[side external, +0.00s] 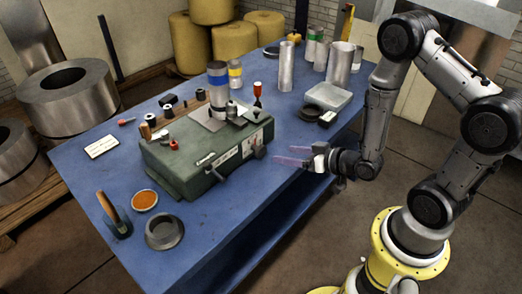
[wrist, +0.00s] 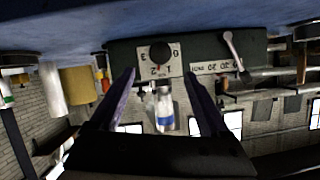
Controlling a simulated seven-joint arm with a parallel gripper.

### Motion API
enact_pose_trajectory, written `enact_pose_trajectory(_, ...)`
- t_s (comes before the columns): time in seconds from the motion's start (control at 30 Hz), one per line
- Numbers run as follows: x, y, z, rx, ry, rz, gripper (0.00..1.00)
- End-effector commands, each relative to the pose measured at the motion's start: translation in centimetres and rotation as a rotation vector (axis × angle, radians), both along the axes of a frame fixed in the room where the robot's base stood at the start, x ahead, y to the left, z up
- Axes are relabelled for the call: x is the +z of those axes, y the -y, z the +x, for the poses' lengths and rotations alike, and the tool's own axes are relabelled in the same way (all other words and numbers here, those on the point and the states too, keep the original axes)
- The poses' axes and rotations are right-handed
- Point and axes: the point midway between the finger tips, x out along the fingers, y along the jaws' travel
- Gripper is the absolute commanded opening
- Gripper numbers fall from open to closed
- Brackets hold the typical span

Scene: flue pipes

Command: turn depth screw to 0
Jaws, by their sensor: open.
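The depth screw looks to be the round black knob (wrist: 160,52) on a white dial plate (wrist: 143,67) marked 0 to 3, on the face of the green machine (wrist: 122,50). The wrist view is upside down. A small reddish mark shows at the knob's edge near the 2 and 1; its exact reading is too small to tell. In the side view the knob (side external: 260,153) sits on the right front face of the green machine (side external: 170,170). My gripper (side external: 282,154) is open and empty, facing the knob with a gap; its purple fingers flank the dial in the wrist view (wrist: 159,80).
A lever (side external: 215,172) sticks out from the machine's front; it also shows in the wrist view (wrist: 232,45). A blue-banded cylinder (side external: 217,80) stands on top. Metal tubes (side external: 285,67) and a grey tray (side external: 327,96) stand behind on the blue table (side external: 90,170).

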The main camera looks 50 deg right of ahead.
Motion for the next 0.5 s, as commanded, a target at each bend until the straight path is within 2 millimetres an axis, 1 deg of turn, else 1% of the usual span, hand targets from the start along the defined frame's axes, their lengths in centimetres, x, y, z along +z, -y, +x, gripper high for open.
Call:
enact_pose_trajectory(0.03,-0.4,-0.2,1.0,0.005,0.000,0.000,0.80)
enact_pose_trajectory(0.3,-2.4,-0.5,5.9,0.002,0.001,-0.001,0.80)
enact_pose_trajectory(0.5,-3.5,-0.7,8.6,0.001,0.001,-0.002,0.80)
